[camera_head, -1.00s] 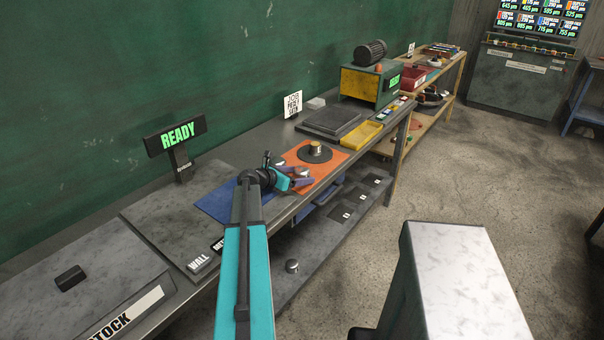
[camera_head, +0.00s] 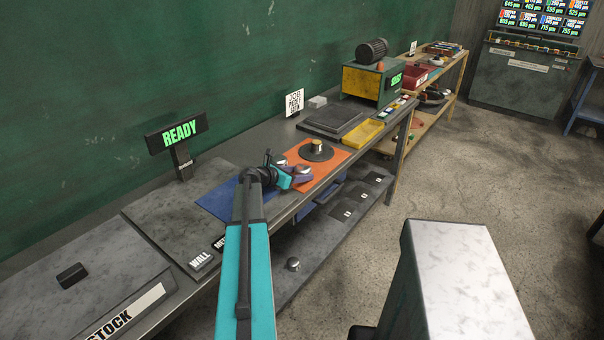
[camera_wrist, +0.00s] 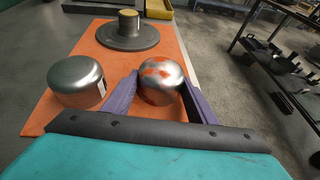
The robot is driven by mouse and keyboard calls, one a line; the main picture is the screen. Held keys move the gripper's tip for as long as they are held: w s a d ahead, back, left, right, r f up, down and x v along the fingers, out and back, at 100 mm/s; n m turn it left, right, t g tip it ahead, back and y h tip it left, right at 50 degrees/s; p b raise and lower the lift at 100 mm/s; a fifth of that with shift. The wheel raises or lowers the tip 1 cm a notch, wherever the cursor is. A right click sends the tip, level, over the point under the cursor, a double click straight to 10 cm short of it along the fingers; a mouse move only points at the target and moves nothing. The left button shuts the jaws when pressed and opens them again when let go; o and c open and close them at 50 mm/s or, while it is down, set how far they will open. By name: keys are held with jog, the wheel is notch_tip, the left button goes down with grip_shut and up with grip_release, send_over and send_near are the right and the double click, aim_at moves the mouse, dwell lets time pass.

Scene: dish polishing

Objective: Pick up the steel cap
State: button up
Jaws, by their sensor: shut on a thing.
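A rounded steel cap with orange-red patches (camera_wrist: 160,72) sits between the two purple fingers of my gripper (camera_wrist: 158,84) in the wrist view. The fingers are shut on its sides. In the head view my gripper (camera_head: 301,174) is at the front edge of the orange mat, and the held cap (camera_head: 303,168) shows small there. I cannot tell whether it is clear of the mat. A second, plain steel cap (camera_wrist: 76,84) stands on the mat to the left, apart from the fingers; it also shows in the head view (camera_head: 280,160).
The orange mat (camera_head: 332,158) bears a dark round disc (camera_wrist: 112,36) with a brass-coloured cylinder (camera_wrist: 129,20) beyond the caps. A blue mat (camera_head: 226,204) lies to the left. A yellow tray (camera_head: 364,132) and a dark plate (camera_head: 330,120) lie farther along the bench.

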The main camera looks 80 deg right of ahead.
aim_at(306, 165)
jog(key=shift+r, duration=0.1)
jog(key=shift+r+b, duration=0.6)
jog(key=shift+r, duration=0.8)
jog(key=shift+a+r, duration=0.2)
jog(key=shift+r, duration=0.1)
jog(key=a+b, duration=0.1)
jog(key=a, duration=0.4)
jog(key=a+r+b, duration=0.1)
jog(key=a, duration=0.4)
jog(key=a+b, duration=0.1)
jog(key=a, duration=0.4)
jog(key=shift+a+r, duration=0.25)
jog(key=shift+a, duration=0.05)
jog(key=shift+s, duration=0.1)
